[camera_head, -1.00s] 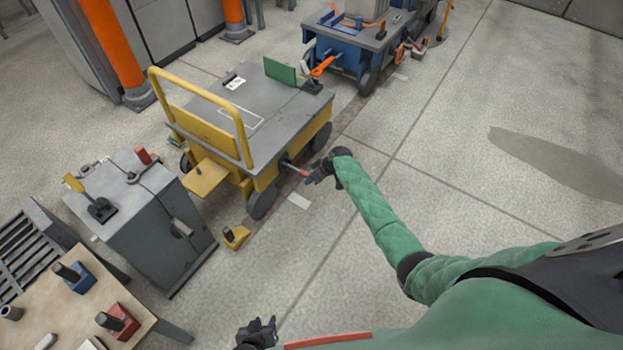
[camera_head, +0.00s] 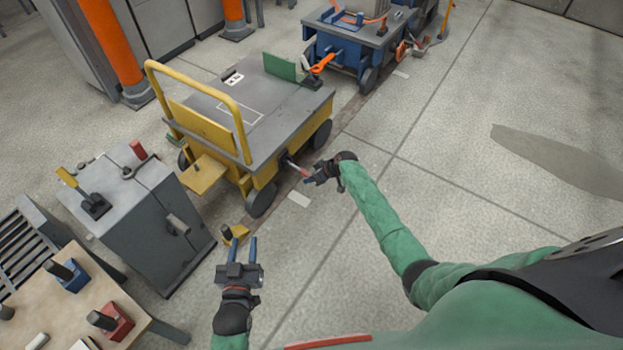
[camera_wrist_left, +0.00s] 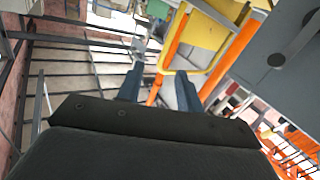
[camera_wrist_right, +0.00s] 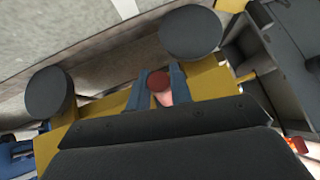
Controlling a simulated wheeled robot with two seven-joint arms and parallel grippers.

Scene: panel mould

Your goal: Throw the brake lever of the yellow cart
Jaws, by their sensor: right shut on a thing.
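The yellow cart (camera_head: 250,110) stands in the middle of the head view, with a grey top and a yellow push handle. Its brake lever (camera_head: 297,168) has a red grip and sticks out from the near side, between the wheels. My right gripper (camera_head: 309,178) is shut on the lever's red grip. In the right wrist view the round red end (camera_wrist_right: 158,82) shows between the two blue fingers. My left gripper (camera_head: 238,249) is raised over the floor with its fingers apart and empty. It also shows open in the left wrist view (camera_wrist_left: 160,88).
A grey cabinet (camera_head: 150,215) with a yellow-handled lever on top stands left of the cart. A workbench (camera_head: 60,318) with red and blue blocks is at lower left. A blue cart (camera_head: 345,50) stands behind. The floor at right is clear.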

